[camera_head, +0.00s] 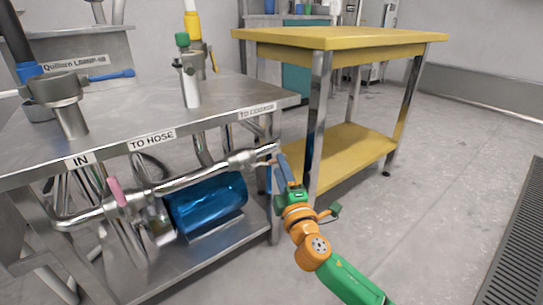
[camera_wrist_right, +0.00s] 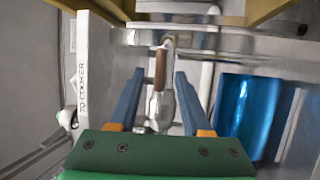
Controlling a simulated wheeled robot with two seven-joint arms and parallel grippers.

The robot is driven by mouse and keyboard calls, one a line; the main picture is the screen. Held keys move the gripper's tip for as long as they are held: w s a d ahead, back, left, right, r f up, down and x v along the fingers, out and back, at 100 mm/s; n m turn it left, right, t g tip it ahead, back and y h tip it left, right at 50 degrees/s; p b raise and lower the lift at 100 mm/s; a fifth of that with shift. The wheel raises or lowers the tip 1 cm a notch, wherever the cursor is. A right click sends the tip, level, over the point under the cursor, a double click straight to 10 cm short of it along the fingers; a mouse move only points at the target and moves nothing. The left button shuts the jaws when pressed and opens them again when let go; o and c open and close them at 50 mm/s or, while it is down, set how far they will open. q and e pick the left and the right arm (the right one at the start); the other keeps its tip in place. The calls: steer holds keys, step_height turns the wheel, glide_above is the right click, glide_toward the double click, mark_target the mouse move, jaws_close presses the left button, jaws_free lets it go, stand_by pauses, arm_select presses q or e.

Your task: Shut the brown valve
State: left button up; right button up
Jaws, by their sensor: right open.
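The brown valve handle (camera_wrist_right: 161,68) shows in the right wrist view, standing roughly upright on a metal pipe fitting. My right gripper (camera_wrist_right: 158,76) is open, with its blue fingers on either side of the handle and a gap visible on both sides. In the head view, my right gripper (camera_head: 278,172) is at the right end of the horizontal steel pipe (camera_head: 182,182), below the table's front right corner. The brown handle is hard to make out there beside the fingers. My left gripper is not in view.
A steel table (camera_head: 105,125) carries labels IN, TO HOSE and TO COOKER. A pink valve handle (camera_head: 117,191) is further left on the pipe, and a blue cylinder (camera_head: 208,204) sits below it. A yellow table (camera_head: 340,37) stands close on the right. The right floor is open.

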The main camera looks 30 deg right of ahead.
steer(key=b+x, duration=0.2)
steer(key=x, duration=0.4)
steer(key=shift+w+d+r, duration=0.1)
steer(key=shift+w+d, duration=0.1)
steer(key=shift+w, duration=0.15)
jaws_close()
stand_by(1.1)
